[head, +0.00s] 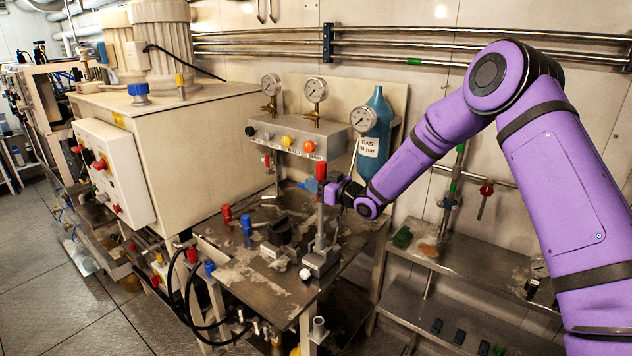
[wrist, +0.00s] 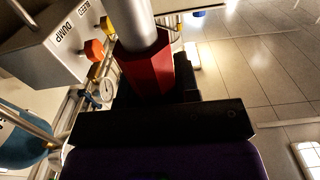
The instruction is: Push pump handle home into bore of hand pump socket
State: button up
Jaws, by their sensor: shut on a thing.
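The pump handle is a grey rod (head: 320,222) with a red grip (head: 321,171) at its top. It stands about upright over the grey block of the hand pump socket (head: 321,262) on the bench. The rod's lower end meets or overlaps the block's top in the head view; I cannot tell whether it is inside the bore. My gripper (head: 330,189) comes in from the right and is shut on the handle at the red grip. In the wrist view the red faceted grip (wrist: 148,70) sits against the dark jaws, and the rod runs off the top edge. The bore is hidden.
A valve panel (head: 298,137) with gauges and a blue gas bottle (head: 375,125) stand just behind my gripper. A dark clamp-like part (head: 279,232) and red and blue fittings are on the bench (head: 262,285). A lower shelf (head: 450,263) is at the right.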

jog(key=shift+f, duration=0.95)
jog(key=o, duration=0.9)
jog(key=shift+c, duration=0.2)
jog(key=v, duration=1)
jog(key=shift+s+d, duration=0.3)
jog(key=shift+r, duration=0.1)
